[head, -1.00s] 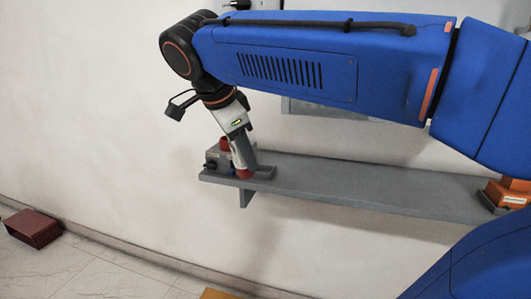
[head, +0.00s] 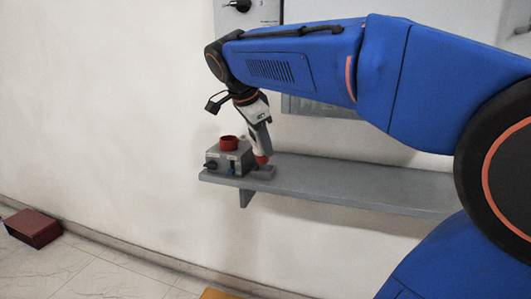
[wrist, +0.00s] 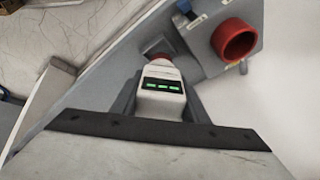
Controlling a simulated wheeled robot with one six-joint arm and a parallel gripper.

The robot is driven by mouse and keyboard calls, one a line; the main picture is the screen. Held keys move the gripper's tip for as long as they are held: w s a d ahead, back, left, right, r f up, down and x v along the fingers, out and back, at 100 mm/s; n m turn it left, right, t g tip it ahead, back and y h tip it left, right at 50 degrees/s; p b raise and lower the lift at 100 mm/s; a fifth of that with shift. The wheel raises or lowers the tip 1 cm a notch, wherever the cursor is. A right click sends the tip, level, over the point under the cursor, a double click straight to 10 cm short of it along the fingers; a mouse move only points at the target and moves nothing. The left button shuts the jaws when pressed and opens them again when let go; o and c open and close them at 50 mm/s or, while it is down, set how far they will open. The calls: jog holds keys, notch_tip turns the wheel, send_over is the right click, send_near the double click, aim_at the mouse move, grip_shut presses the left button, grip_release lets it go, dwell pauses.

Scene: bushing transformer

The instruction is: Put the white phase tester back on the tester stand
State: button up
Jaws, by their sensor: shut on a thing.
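The white phase tester (wrist: 163,93) is held between the fingers of my gripper (wrist: 160,104), which is shut on it. It has a dark panel with green lights and a red end. In the head view my gripper (head: 261,138) points down, slightly tilted, with the tester's red end (head: 261,160) just above a low grey block (head: 264,173) on the shelf. This block appears to be the tester stand. In the wrist view the red end lies over or at a square recess (wrist: 158,47); I cannot tell whether it is inside.
A grey box (head: 214,158) with a red ring socket (head: 229,143) stands left of the block, close to my gripper. The grey shelf (head: 350,183) is clear to the right. A wall cabinet (head: 300,104) is behind my arm. A dark red box (head: 33,228) lies on the floor.

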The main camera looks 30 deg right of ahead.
jog(key=shift+a+x, duration=0.1)
jog(key=shift+x, duration=0.75)
jog(key=shift+a+x, duration=0.15)
jog(key=shift+x, duration=0.7)
jog(key=shift+w+d+f, duration=0.15)
jog(key=shift+f, duration=0.1)
jog(key=shift+w+d+r+g+y, duration=0.15)
jog(key=shift+w+d+g+y, duration=0.2)
jog(key=shift+g+y, duration=0.35)
jog(key=shift+w+d+r+g+y, duration=0.1)
jog(key=shift+w+d+g+y, duration=0.15)
jog(key=shift+d+g+y, duration=0.4)
jog(key=shift+a+f, duration=0.3)
jog(key=shift+f, duration=0.5)
jog(key=o, duration=1.2)
jog(key=shift+f, duration=0.15)
jog(key=r, duration=0.4)
jog(key=a+r, duration=0.1)
jog(key=r, duration=0.7)
jog(key=shift+w+a+r, duration=0.1)
jog(key=shift+a, duration=0.3)
